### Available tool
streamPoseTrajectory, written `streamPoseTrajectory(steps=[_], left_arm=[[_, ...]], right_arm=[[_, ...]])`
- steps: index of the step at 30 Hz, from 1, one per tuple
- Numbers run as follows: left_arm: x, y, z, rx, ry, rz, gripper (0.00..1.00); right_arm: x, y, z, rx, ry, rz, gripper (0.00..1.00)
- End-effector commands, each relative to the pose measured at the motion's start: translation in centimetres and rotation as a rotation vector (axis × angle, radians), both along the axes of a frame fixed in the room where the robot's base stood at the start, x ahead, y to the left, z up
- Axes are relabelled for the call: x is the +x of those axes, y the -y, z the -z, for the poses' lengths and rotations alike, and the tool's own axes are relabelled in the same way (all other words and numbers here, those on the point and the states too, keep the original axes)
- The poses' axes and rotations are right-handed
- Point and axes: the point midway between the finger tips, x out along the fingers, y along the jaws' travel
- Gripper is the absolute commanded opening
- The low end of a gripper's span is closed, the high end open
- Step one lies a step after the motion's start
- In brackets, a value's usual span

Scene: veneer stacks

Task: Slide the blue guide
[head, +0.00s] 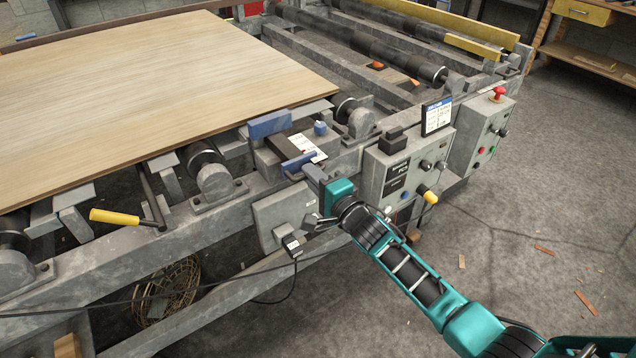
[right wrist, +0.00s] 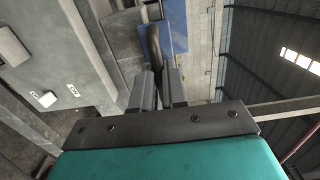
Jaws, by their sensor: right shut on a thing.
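A blue guide plate (head: 270,124) stands upright at the right front edge of the veneer sheet (head: 150,85). A smaller blue piece (head: 298,162) sits nearer the frame's front edge, just above my right gripper (head: 318,184). In the right wrist view, my right gripper (right wrist: 158,88) is shut on a dark curved handle (right wrist: 153,42). A blue plate (right wrist: 162,42) shows right behind this handle. How the handle joins the blue parts is hidden by the fingers. My left gripper is not in view.
Control boxes with a red button (head: 498,92) and knobs stand right of my gripper. A yellow-handled lever (head: 115,216) sticks out at the left front. A grey plate (head: 285,212) and a cable hang below the rail.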

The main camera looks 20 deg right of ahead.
Motion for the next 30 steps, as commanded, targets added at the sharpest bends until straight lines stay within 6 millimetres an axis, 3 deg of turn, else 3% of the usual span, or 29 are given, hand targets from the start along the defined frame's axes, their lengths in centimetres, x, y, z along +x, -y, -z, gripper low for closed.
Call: streamPoseTrajectory(steps=[17, 18, 24, 30], left_arm=[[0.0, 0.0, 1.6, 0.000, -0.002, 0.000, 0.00], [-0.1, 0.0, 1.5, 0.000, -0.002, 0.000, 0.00], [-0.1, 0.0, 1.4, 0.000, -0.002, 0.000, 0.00], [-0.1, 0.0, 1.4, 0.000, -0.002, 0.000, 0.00]], right_arm=[[2.8, -1.0, 0.0, 0.001, 0.001, 0.000, 0.00], [2.7, -1.0, -0.1, 0.001, 0.000, 0.000, 0.16], [2.6, -0.9, 0.0, 0.001, 0.000, 0.000, 0.35], [2.6, -0.9, 0.0, 0.000, 0.000, 0.000, 0.38]])
